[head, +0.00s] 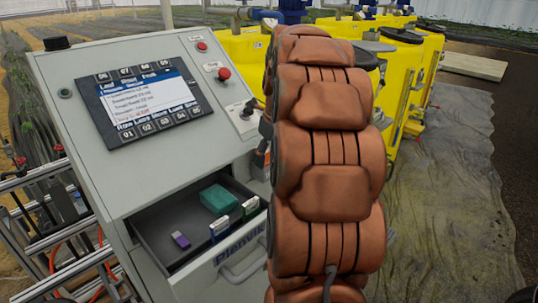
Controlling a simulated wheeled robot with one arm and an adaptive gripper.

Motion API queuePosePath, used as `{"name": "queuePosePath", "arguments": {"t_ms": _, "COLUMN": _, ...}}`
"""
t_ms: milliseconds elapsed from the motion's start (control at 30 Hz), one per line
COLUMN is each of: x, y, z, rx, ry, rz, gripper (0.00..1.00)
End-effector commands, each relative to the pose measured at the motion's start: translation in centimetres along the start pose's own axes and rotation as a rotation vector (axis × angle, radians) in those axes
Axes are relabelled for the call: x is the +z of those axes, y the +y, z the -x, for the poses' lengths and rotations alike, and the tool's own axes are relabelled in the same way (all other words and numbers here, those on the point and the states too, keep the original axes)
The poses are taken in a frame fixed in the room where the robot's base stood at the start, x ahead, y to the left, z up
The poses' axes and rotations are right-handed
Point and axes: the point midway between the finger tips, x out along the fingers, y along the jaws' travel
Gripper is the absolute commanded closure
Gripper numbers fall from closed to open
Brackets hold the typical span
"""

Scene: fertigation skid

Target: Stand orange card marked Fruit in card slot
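No orange card marked Fruit shows in the head view; my arm's large copper-coloured links hide part of the scene. In the open drawer (165,238) of the grey console, a blue-edged card (219,228) and a green-edged card (250,208) stand upright near the front wall. I cannot read their labels or make out an empty card slot. A teal box (218,199) lies further back in the drawer, and a small purple object (180,239) lies on its floor at the left. My gripper is not visible.
The console (80,80) has a sloped top with a screen (145,95), red buttons (223,73) and a switch plate (243,115). Yellow tanks (240,50) stand behind. Pipe framing (40,215) is at left. Open floor lies at right.

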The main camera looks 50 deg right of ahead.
Motion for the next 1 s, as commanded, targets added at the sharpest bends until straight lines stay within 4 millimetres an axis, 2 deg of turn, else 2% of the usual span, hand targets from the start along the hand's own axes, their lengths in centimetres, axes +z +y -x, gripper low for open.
{"name": "queuePosePath", "arguments": {"t_ms": 67, "x": 0.1, "y": 0.0, "z": 0.1, "rx": -0.001, "ry": -0.002, "rz": 0.0, "gripper": 0.27}}
{"name": "queuePosePath", "arguments": {"t_ms": 467, "x": 0.2, "y": -0.1, "z": 0.8, "rx": -0.004, "ry": -0.006, "rz": 0.0, "gripper": 0.26}}
{"name": "queuePosePath", "arguments": {"t_ms": 1000, "x": 0.2, "y": -0.1, "z": 8.5, "rx": -0.006, "ry": -0.009, "rz": 0.0, "gripper": 0.26}}
